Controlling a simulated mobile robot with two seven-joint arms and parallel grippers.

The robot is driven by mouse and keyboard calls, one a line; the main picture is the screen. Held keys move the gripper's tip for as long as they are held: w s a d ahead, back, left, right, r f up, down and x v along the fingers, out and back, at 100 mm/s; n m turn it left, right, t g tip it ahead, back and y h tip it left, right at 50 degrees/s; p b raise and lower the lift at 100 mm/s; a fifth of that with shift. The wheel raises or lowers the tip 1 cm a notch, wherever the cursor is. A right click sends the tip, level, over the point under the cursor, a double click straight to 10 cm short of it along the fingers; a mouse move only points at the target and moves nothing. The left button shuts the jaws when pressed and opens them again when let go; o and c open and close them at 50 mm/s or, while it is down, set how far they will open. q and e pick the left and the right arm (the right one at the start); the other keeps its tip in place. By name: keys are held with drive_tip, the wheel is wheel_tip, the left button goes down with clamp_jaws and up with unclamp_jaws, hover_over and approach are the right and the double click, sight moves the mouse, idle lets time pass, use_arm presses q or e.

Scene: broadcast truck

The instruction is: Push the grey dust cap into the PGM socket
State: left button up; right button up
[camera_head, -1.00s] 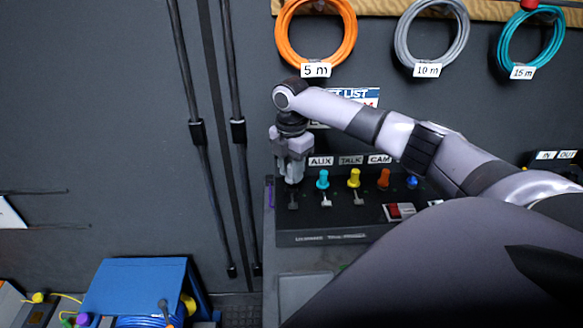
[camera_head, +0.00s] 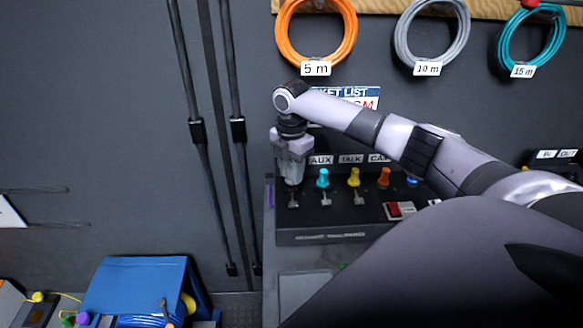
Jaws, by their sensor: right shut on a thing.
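My right gripper (camera_head: 292,181) points straight down over the left end of the dark connector panel (camera_head: 322,237). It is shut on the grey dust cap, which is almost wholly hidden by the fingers. The leftmost socket and its label, where PGM would be, are covered by the gripper, so I cannot tell how deep the cap sits. To the right, a cyan cap (camera_head: 322,179) stands under AUX, a yellow cap (camera_head: 353,177) under TALK and an orange cap (camera_head: 384,178) under CAM. My left gripper is out of view.
Small levers (camera_head: 326,199) stand in front of the caps. A red switch (camera_head: 397,209) is on the panel's right. Orange (camera_head: 283,30), grey and teal cable coils hang above. A blue case (camera_head: 130,285) is at lower left. Vertical rods run down the wall left of the panel.

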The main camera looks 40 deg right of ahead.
sight(291, 168)
drive_tip(key=shift+f, duration=0.65)
drive_tip(key=o, duration=0.8)
drive_tip(key=shift+r+b, duration=0.35)
drive_tip(key=shift+r, duration=3.2)
